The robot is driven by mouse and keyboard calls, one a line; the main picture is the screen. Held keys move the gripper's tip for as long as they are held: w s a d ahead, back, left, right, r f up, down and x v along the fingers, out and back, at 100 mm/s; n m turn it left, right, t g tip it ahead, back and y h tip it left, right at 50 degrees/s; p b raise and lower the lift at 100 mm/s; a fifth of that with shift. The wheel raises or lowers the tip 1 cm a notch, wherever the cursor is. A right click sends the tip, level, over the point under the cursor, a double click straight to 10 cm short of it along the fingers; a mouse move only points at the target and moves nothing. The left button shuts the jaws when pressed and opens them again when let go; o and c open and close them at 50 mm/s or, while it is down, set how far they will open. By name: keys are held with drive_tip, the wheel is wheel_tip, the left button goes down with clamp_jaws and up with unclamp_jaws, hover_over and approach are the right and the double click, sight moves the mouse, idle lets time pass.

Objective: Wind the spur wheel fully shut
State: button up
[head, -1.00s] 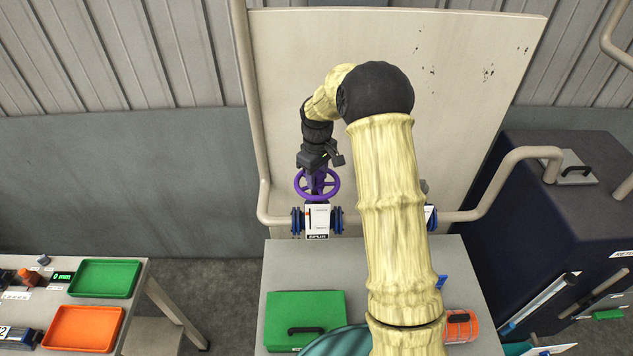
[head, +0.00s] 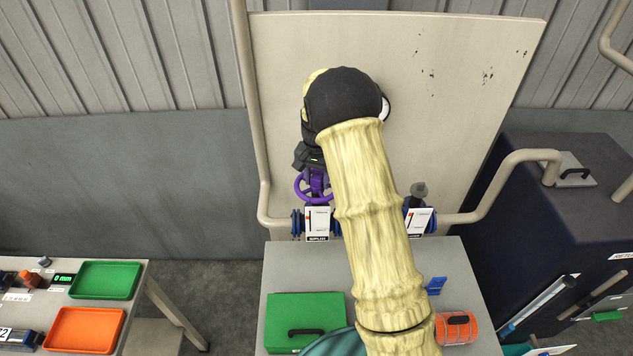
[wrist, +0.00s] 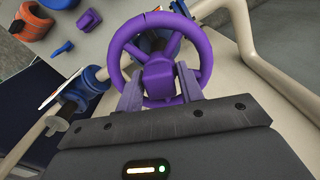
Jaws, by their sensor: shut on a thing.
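The purple spur wheel (head: 312,184) sits on a valve at the left of the pipe, above a white tag plate (head: 317,222) with a red mark. In the wrist view the wheel (wrist: 201,45) fills the upper middle, with its spokes and square hub (wrist: 160,78) showing. My gripper (wrist: 160,88) has one finger on each side of the hub, and its fingers are shut on the wheel. In the head view my gripper (head: 306,160) is at the wheel's top, and my arm hides the wheel's right side.
A second valve with a grey knob (head: 419,190) and tag plate (head: 419,221) stands to the right on the pipe (head: 500,190). A green case (head: 300,312) and an orange cylinder (head: 456,328) lie on the bench below. A pale panel (head: 450,110) stands behind.

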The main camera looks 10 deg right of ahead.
idle(0.3)
drive_tip(key=m+p, duration=0.1)
drive_tip(key=m, duration=0.4)
drive_tip(key=shift+r+m+p, duration=0.1)
drive_tip(key=shift+m+p, duration=0.3)
drive_tip(key=m+p, duration=0.2)
drive_tip(key=m, duration=0.2)
drive_tip(key=shift+m, duration=0.4)
drive_tip(key=m, duration=0.3)
drive_tip(key=shift+m, duration=0.3)
drive_tip(key=m, duration=0.4)
drive_tip(key=shift+m, duration=1)
